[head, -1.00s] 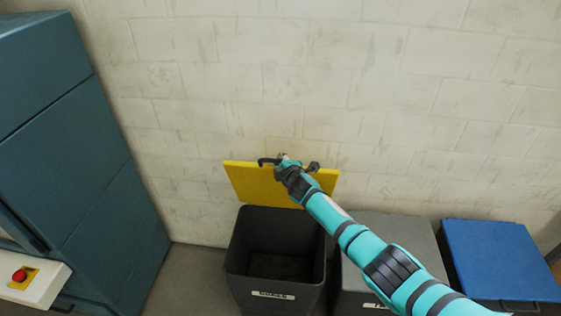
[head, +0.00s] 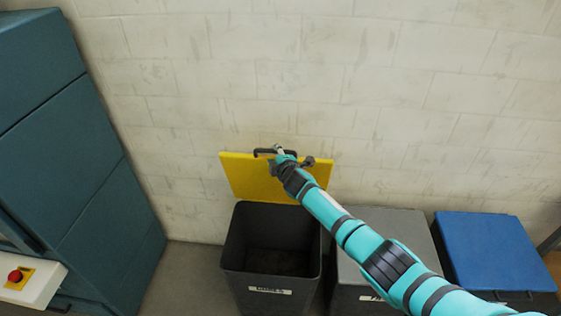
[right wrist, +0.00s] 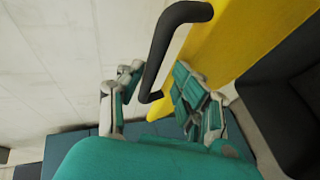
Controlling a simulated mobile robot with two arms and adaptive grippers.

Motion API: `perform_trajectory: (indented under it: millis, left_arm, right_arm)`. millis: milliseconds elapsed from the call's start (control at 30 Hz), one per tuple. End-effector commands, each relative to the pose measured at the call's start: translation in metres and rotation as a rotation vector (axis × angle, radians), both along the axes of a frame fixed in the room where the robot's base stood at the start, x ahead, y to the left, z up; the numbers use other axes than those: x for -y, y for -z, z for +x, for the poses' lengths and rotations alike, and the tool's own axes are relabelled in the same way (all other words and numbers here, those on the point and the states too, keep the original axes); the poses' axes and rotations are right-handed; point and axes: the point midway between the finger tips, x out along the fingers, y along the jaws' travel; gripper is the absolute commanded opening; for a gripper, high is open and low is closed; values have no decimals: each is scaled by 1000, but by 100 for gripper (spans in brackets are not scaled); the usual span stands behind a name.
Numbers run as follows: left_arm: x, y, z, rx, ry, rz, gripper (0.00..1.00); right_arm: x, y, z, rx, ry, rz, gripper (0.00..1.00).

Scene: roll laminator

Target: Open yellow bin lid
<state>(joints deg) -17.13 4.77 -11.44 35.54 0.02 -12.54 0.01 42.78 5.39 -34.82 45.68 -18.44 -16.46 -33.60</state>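The yellow lid (head: 243,178) stands raised, close to upright, at the back of its dark grey bin (head: 231,252), near the wall. The bin's inside shows and looks empty. The lid's dark bar handle (head: 263,151) is at its top edge. My right gripper (head: 280,157) is at this handle. In the right wrist view, the yellow lid (right wrist: 240,38) is at the upper right and the handle (right wrist: 160,50) runs between the spread fingers of my right gripper (right wrist: 155,82). Gaps show beside the bar, so the fingers look open around it. My left gripper is out of view.
A grey-lidded bin (head: 408,232) and a blue-lidded bin (head: 490,250) stand to the right, both shut. My right arm passes over the grey one. The pale wall (head: 200,100) is close behind.

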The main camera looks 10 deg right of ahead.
Motion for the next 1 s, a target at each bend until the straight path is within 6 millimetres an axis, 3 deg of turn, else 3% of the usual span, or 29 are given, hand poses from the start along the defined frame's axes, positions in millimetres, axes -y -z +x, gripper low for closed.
perform_trajectory:
  millis: [267, 700, 1000]
  left_arm:
    - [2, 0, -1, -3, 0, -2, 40]
    - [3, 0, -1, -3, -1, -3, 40]
    - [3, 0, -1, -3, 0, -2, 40]
  right_arm:
    - [4, -9, -29, 1, -3, -1, 37]
    - [12, -34, -93, 3, -4, 0, 37]
    - [14, -41, -109, 3, -3, 0, 37]
